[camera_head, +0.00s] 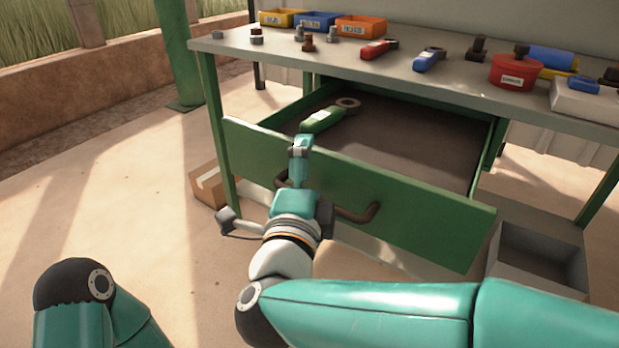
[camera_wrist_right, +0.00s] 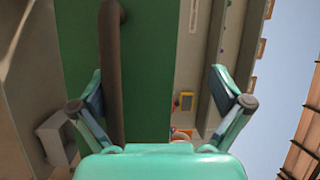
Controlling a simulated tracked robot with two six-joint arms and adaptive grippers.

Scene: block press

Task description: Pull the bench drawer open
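The bench drawer stands pulled well out in the head view, its green front (camera_head: 430,225) away from the bench and its dark inside (camera_head: 415,135) showing. A brown bar handle (camera_head: 362,214) runs along the front; my right gripper hides its middle. My right gripper (camera_head: 300,165) is at the handle, pointing toward the drawer. In the right wrist view the fingers of the right gripper (camera_wrist_right: 157,92) are spread wide, with the handle (camera_wrist_right: 114,70) between them, close to the left finger. I cannot tell whether they touch. My left gripper is out of view.
A green-handled tool (camera_head: 322,119) lies inside the drawer. The bench top (camera_head: 290,58) holds coloured bins, tools and a red canister (camera_head: 515,75). A cardboard box (camera_head: 207,186) stands left of the drawer and a grey open box (camera_head: 535,255) right of it. The floor at left is clear.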

